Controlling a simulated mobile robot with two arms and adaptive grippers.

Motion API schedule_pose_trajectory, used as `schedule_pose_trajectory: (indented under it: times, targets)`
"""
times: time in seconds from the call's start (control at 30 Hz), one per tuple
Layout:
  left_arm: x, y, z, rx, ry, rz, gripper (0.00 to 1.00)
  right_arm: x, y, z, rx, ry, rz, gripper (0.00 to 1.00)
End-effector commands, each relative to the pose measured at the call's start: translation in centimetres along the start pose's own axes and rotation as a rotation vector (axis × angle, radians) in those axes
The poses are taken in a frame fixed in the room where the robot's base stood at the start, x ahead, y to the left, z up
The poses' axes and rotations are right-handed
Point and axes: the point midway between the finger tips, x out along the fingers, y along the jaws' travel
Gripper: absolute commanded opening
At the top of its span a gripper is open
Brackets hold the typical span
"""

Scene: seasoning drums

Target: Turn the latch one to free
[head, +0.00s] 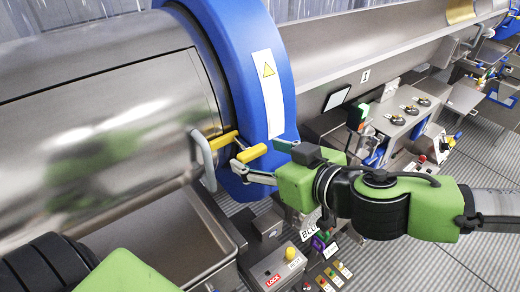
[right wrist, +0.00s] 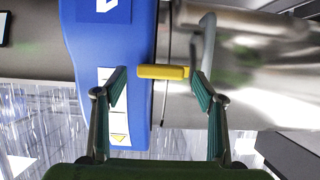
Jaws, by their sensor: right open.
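A yellow latch bar (head: 251,154) sits at the seam between the steel drum (head: 110,130) and the blue ring (head: 240,60). I cannot tell which is latch one. My right gripper (head: 256,157) is open, its fingers to either side of the nearer bar. In the right wrist view the bar (right wrist: 163,72) lies crosswise between the open fingertips (right wrist: 160,78), with no clear grip on it. My left gripper is not in view.
A steel trough (head: 165,240) lies under the drum. Panels with buttons (head: 405,112) are at the right. The grey handle stands close to one fingertip.

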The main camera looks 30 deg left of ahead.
Motion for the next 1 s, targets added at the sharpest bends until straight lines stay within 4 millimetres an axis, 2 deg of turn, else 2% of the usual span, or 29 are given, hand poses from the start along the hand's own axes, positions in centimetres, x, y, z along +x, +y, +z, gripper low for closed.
schedule_pose_trajectory:
  times: [0.37, 0.5, 0.53, 1.0]
  targets:
    - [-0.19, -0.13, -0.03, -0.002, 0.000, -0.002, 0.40, 0.62, -0.03, 0.05, 0.001, 0.000, -0.001, 0.64]
    - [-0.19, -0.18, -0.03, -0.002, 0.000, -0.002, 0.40, 0.60, -0.03, 0.04, 0.001, 0.000, -0.001, 0.30]
    - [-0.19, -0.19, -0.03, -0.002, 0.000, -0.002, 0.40, 0.60, -0.02, 0.04, 0.001, 0.000, -0.001, 0.26]
    - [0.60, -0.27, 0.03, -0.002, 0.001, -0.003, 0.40, 0.66, -0.17, 0.17, -0.070, 0.002, 0.029, 0.26]
